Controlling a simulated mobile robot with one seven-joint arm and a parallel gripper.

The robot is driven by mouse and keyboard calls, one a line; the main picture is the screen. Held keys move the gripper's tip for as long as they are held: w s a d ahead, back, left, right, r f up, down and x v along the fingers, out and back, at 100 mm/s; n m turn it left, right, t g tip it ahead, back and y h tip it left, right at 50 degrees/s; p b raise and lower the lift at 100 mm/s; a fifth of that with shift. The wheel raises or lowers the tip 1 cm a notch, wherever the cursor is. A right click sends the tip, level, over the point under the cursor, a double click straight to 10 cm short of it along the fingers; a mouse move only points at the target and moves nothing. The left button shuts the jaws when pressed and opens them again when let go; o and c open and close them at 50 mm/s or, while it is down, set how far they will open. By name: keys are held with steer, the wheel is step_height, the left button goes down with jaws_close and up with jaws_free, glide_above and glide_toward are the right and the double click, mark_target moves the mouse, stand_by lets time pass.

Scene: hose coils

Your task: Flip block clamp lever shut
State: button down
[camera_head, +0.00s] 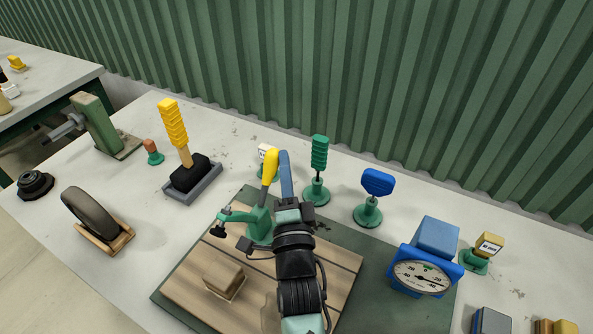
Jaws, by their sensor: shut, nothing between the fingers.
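The block clamp (257,226) is green and stands on the wooden board, partly hidden by my arm. Its yellow-gripped lever (269,166) stands up, tilted slightly right. Its holding arm reaches left to a dark-tipped spindle (218,230), near the board's left side. A small tan block (223,281) lies on the board in front of the clamp. My gripper (288,208) is shut and empty, close to the clamp's right side; whether it touches the lever cannot be told. A blue upright bar (286,174) shows directly behind my gripper's end.
A green-handled stand (319,170) and a blue-knobbed stand (373,186) are behind and right of my arm. A blue dial scale (426,270) stands at right. A yellow-handled tool (174,130) in a grey tray, a wheel (90,213) and a green vise-like stand (101,127) are at left.

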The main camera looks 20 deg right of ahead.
mark_target(272, 178)
steer(key=shift+s+a+r+n+t+y+b, duration=0.2)
steer(key=shift+a+n+t+b, duration=0.3)
steer(key=shift+b, duration=0.5)
steer(key=shift+s+a+n+t+y+b, duration=0.1)
steer(key=shift+s+a+n+t+b, duration=0.3)
steer(key=shift+b, duration=0.55)
steer(key=shift+s+a+r+n+t+y+b, duration=0.1)
steer(key=shift+s+a+n+t+y+b, duration=0.25)
steer(key=shift+n+t+b, duration=0.5)
steer(key=shift+s+a+r+n+t+y+b, duration=0.15)
steer(key=shift+s+a+n+t+b, duration=0.15)
steer(key=shift+a+n+t+b, duration=0.5)
steer(key=shift+d+f+m+g, duration=0.15)
steer(key=shift+d+m+g, duration=0.1)
steer(key=shift+d, duration=0.05)
stand_by(0.5)
steer(key=s+a+f, duration=0.1)
steer(key=s+a, duration=0.1)
steer(key=s, duration=1.2)
steer(key=shift+s+a+f, duration=0.15)
steer(key=shift+a, duration=0.15)
